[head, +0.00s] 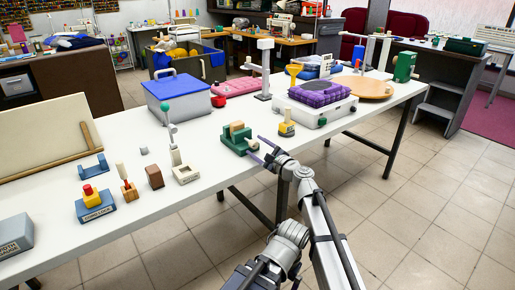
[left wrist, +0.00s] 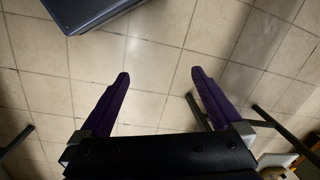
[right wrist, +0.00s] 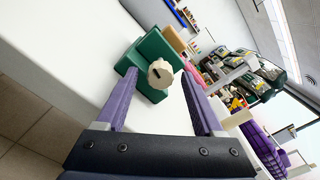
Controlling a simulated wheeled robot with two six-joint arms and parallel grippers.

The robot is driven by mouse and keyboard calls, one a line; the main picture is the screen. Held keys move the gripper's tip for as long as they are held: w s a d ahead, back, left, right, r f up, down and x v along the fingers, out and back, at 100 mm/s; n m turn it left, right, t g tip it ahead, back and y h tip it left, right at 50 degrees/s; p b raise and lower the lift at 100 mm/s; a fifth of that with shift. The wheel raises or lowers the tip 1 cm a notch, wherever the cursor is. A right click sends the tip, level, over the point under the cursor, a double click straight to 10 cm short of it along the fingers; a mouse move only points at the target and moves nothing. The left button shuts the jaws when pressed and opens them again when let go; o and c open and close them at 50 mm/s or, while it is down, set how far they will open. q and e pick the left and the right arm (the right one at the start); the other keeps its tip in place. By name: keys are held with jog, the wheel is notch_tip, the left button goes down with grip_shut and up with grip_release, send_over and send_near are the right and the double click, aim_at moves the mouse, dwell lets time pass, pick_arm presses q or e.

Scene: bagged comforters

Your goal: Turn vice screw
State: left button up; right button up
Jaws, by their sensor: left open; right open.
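The small green vice (head: 238,138) with pale wooden jaws stands near the front edge of the white table. Its body (right wrist: 152,48) and its round cream screw knob (right wrist: 160,74) face my right wrist camera. The knob has a dark slot across its face. My right gripper (head: 253,145) is open, its purple fingers pointing at the vice from the front edge. In the right wrist view the open fingertips (right wrist: 159,76) lie on either side of the knob, with gaps on both sides. My left gripper (left wrist: 160,74) is open and empty above the floor tiles.
A blue-lidded box (head: 178,96) is behind. A dark flat object (left wrist: 90,10) shows at the top of the left wrist view.

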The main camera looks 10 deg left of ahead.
jog(key=v, duration=0.7)
jog(key=shift+s+d, duration=0.2)
jog(key=shift+d, duration=0.05)
